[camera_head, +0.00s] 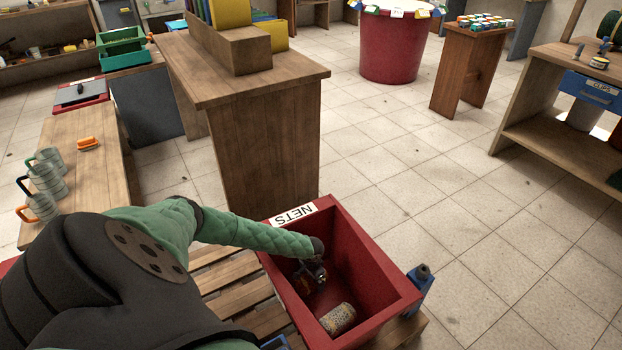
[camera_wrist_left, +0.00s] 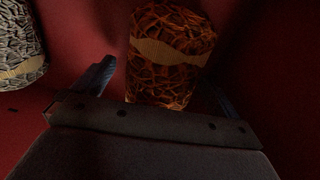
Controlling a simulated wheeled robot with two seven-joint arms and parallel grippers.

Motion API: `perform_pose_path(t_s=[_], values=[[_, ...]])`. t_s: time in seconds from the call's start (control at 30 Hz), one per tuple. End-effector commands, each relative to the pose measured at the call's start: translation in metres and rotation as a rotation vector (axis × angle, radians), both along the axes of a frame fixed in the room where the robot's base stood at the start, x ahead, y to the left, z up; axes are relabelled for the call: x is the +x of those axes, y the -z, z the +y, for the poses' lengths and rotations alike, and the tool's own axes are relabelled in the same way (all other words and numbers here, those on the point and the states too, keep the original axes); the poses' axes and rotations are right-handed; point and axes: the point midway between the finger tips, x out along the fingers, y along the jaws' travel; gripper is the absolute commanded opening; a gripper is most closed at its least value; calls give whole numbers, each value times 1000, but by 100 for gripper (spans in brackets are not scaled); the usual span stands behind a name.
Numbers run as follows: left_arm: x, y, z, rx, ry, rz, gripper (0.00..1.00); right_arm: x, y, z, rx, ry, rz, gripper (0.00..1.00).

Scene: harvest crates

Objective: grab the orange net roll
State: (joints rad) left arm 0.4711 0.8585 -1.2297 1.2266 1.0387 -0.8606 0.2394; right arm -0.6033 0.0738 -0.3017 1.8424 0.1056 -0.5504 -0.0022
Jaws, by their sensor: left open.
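The red crate labelled NETS (camera_head: 386,263) stands in the lower middle of the head view. My left arm reaches down into it. My left gripper (camera_head: 315,275) is open inside the crate. The orange net roll (camera_wrist_left: 170,62), with a tan paper band, is in front of the gripper in the left wrist view, with its near end between the two spread fingers. In the head view my gripper hides most of the orange roll. A grey net roll (camera_head: 338,320) lies near the crate's front wall; it also shows in the left wrist view (camera_wrist_left: 20,45).
The crate stands on a slatted wooden surface (camera_head: 238,296). A blue object with a dark top (camera_head: 420,283) is by its right side. A wooden cabinet (camera_head: 268,145) stands behind it. Tiled floor (camera_head: 480,225) to the right is clear.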

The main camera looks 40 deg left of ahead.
Motion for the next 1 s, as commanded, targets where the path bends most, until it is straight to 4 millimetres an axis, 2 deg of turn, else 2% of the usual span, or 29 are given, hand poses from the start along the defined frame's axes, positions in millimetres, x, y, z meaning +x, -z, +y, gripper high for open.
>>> perform_pose_path(t_s=[0.17, 0.43, 0.47, 0.73, 0.77, 1.0], values=[[1, 17, 1, 0, -2, 0, 98, 0, 3, 0, 0, 0, -1, 36], [0, 19, 1, 0, -1, 0, 98, 0, 2, 1, 2, 0, -1, 36], [0, 19, 1, 0, -1, 0, 94, 0, 3, 1, 2, 0, -1, 36], [0, 19, 1, 0, -1, 0, 41, 0, 3, 1, 2, 0, -1, 36], [1, 19, 1, 1, -1, 0, 39, 0, 3, 1, 2, 0, -1, 36], [1, 17, 2, 0, -1, 0, 39, -1, 3, 0, 1, 1, 0, 36]])
